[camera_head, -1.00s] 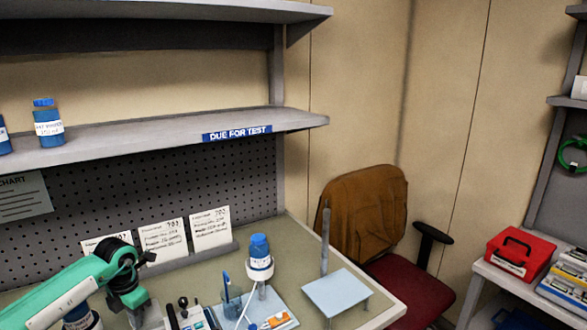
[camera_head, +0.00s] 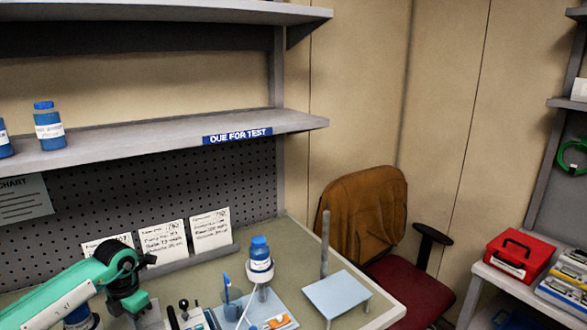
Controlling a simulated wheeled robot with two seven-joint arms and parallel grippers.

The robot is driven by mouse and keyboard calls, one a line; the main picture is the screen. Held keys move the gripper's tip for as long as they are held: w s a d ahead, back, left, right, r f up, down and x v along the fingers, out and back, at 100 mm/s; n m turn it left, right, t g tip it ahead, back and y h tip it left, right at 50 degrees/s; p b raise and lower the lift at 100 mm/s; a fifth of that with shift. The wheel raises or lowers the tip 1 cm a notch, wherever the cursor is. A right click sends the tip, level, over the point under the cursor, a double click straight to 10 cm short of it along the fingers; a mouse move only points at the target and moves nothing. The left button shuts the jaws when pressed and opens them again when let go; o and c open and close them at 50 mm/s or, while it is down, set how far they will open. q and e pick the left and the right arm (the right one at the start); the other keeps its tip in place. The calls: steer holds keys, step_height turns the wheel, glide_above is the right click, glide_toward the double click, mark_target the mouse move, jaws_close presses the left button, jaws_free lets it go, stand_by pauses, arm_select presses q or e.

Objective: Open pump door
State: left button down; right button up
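My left arm comes in from the lower left, green with black joints, over the bench. Its gripper end (camera_head: 140,303) hangs low at the bottom of the view, left of a partly cut-off device with a white and blue face (camera_head: 193,321), which may be the pump. Whether its fingers are open or shut cannot be made out. No pump door is clearly visible. A blue bottle (camera_head: 260,256) stands upright in a white ring holder, right of the device. My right gripper is out of view.
White cards (camera_head: 163,241) stand at the back of the bench (camera_head: 305,262). A light-blue stand with a post (camera_head: 338,294) is at right. Beyond are an office chair (camera_head: 365,215) and a cart with a red box (camera_head: 518,256). A shelf (camera_head: 170,140) with blue bottles overhangs the bench.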

arm_select(q)
step_height(320, 180, up, 7)
steer(key=p, duration=0.3)
stand_by(0.4)
